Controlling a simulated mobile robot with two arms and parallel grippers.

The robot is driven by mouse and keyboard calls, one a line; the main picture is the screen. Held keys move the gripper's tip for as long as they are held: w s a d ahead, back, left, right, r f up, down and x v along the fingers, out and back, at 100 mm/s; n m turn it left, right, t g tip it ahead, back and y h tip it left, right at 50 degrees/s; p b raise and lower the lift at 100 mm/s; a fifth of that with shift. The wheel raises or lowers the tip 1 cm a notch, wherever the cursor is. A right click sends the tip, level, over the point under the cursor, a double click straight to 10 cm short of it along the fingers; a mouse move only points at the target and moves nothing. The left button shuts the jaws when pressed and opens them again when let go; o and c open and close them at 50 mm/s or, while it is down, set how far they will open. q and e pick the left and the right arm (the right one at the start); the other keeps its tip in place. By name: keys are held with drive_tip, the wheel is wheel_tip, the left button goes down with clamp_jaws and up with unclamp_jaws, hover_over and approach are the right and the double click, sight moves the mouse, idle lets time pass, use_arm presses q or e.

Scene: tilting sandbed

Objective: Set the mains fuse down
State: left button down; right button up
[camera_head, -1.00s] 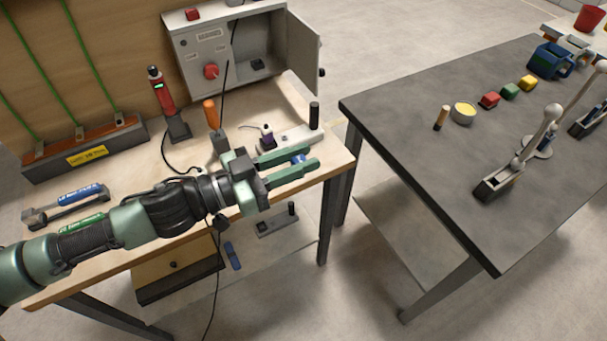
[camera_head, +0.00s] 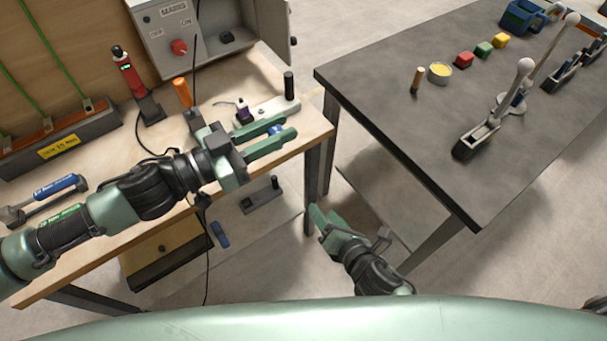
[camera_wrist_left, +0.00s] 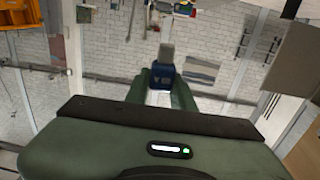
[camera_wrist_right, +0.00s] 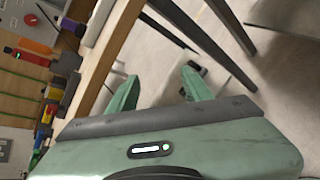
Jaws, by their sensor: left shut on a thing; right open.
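The mains fuse, a small blue block (camera_head: 275,131) with a grey end, is between the fingers of my left gripper (camera_head: 284,129). In the left wrist view the fuse (camera_wrist_left: 163,74) sits between the shut-in fingertips, its grey end pointing away. The left gripper holds it over the right front part of the wooden bench (camera_head: 160,214); its exact height above the bench is hard to tell. My right gripper (camera_head: 318,217) is open and empty, low in front of the gap between bench and dark table. Its open fingers also show in the right wrist view (camera_wrist_right: 160,78).
The grey mains box (camera_head: 157,38) stands open at the bench's back. A white base with a black handle (camera_head: 289,86), an orange-handled tool (camera_head: 182,94) and a red device (camera_head: 129,78) stand near the left gripper. The dark table (camera_head: 385,130) is to the right.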

drive_tip(key=a+r+n+t+y, duration=0.25)
drive_tip(key=r+n, duration=0.25)
drive_tip(key=r, duration=0.5)
drive_tip(key=n+t+y, duration=0.1)
drive_tip(key=n+y, duration=0.1)
drive_tip(key=n, duration=0.4)
approach(269, 133)
wheel_tip(269, 133, down, 4)
drive_tip(key=w, duration=0.1)
drive_tip(key=x, duration=1.2)
drive_tip(key=shift+w+d+r, duration=0.2)
drive_tip(key=shift+d, duration=0.1)
clamp_jaws()
use_arm(q)
drive_tip(key=c, duration=1.1)
unclamp_jaws()
